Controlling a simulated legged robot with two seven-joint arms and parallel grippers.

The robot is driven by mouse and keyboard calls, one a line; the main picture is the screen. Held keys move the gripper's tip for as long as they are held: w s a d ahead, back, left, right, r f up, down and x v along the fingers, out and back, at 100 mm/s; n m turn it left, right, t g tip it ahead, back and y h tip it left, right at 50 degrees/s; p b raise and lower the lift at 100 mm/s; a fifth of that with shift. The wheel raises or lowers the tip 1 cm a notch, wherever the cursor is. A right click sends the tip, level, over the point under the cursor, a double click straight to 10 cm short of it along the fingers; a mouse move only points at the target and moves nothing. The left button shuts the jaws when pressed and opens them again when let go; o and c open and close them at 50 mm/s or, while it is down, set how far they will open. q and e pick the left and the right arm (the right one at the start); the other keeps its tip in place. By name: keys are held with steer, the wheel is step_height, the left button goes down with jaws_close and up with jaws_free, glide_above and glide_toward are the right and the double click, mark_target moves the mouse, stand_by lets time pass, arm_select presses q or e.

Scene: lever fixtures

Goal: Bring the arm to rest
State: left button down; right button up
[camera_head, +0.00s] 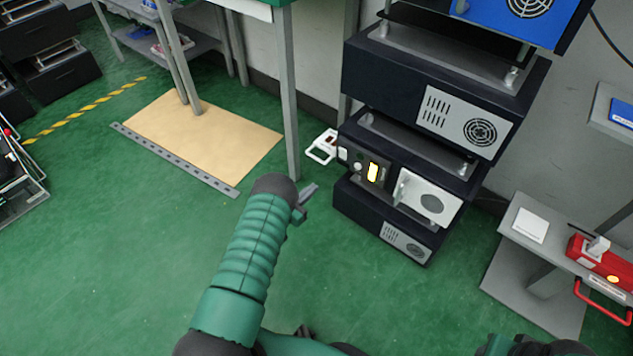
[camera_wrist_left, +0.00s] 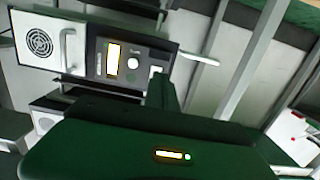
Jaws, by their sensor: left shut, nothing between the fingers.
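My left arm reaches up from the bottom of the head view, and its gripper (camera_head: 307,194) is small and partly hidden behind the dark wrist. It is shut and empty, held in front of and to the left of the dark fixture stack. The fixture's control panel (camera_head: 372,170) has a lit yellow display and a knob; a white lever handle (camera_head: 322,148) sticks out to its left. The panel also shows in the left wrist view (camera_wrist_left: 125,62), with the white lever (camera_wrist_left: 200,59) on its right. The gripper appears apart from both. My right gripper is not visible.
A white vented cover with a handle (camera_head: 430,196) sits right of the panel. A grey table leg (camera_head: 288,100) stands left of the stack. A grey stand (camera_head: 535,250) with a red box (camera_head: 603,262) is at the right. Green floor (camera_head: 120,260) is open at left.

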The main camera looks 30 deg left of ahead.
arm_select(q)
steer(key=shift+d, duration=0.1)
stand_by(0.3)
steer(key=w+d+r+n+g+y, duration=0.1)
steer(key=d+r+g+y, duration=0.15)
steer(key=r, duration=0.25)
steer(key=w+d+r+n+g+y, duration=0.1)
steer(key=d+r+g, duration=0.15)
steer(key=r, duration=0.35)
steer(key=s+d+r+g+h, duration=0.1)
steer(key=s+d+r+g, duration=0.15)
steer(key=s+d, duration=0.4)
steer(key=s+d+r+m+g, duration=0.15)
steer(key=s+d+g, duration=0.25)
steer(key=s, duration=0.5)
steer(key=s+d+r+n+g+h, duration=0.1)
steer(key=s+d+r+g, duration=0.2)
steer(key=s+d, duration=0.35)
steer(key=w+p+v, duration=0.2)
steer(key=p+v, duration=1.6)
steer(key=p, duration=0.1)
steer(key=w+a+r+p+v, duration=0.1)
steer(key=w+p+v, duration=0.2)
steer(key=p+v, duration=1.6)
steer(key=shift+a+r+p, duration=0.25)
steer(key=shift+r+p, duration=0.05)
steer(key=shift+p, duration=0.05)
